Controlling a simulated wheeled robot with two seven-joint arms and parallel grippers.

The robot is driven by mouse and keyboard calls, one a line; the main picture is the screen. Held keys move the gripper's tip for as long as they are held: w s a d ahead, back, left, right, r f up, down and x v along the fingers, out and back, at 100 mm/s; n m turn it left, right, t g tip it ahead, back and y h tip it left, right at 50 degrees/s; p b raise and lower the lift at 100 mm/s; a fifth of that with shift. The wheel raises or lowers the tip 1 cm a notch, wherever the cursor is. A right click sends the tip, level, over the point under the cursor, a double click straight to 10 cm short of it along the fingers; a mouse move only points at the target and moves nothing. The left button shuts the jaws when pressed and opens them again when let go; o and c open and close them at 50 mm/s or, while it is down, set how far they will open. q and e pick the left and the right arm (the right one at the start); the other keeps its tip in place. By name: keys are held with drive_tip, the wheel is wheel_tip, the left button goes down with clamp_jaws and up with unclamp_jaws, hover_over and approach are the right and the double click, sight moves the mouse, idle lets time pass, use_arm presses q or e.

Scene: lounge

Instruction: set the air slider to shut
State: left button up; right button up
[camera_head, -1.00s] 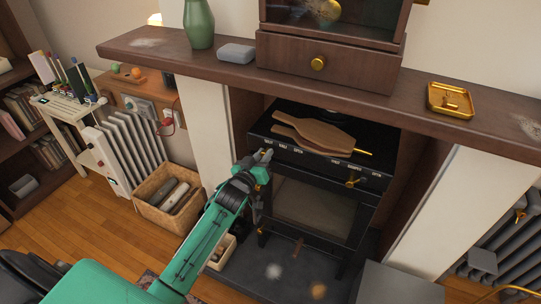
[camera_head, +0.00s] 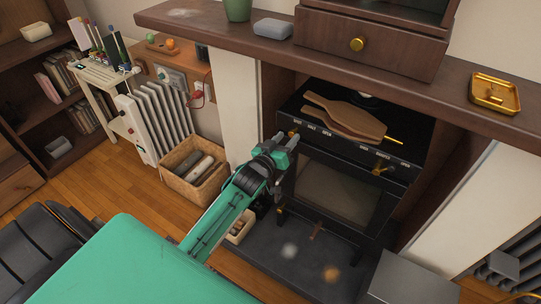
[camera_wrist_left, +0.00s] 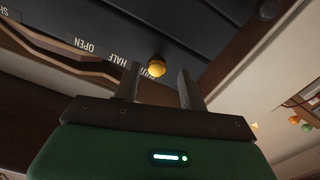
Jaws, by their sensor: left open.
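The black stove (camera_head: 330,190) stands in the fireplace recess. Its front edge has labels SHUT, HALF and OPEN from left to right in the head view. The brass air slider knob (camera_wrist_left: 156,66) sits by the SHUT label in the left wrist view, partly covering that label. The knob also shows as a small gold spot in the head view (camera_head: 293,132). My left gripper (camera_head: 286,140) is open at the stove's left front corner. In the wrist view its fingers (camera_wrist_left: 160,76) stand on either side of the knob, with gaps visible. My right gripper is not in view.
Wooden paddle-shaped boards (camera_head: 345,118) lie on the stove top. A second brass knob (camera_head: 379,167) is farther right on the stove front. The mantel shelf (camera_head: 240,32) overhangs above. A wicker basket (camera_head: 176,178) and a white radiator (camera_head: 150,125) stand to the left.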

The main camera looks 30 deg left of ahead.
use_arm(q)
drive_tip(key=s, duration=1.1)
drive_tip(key=shift+a, duration=0.25)
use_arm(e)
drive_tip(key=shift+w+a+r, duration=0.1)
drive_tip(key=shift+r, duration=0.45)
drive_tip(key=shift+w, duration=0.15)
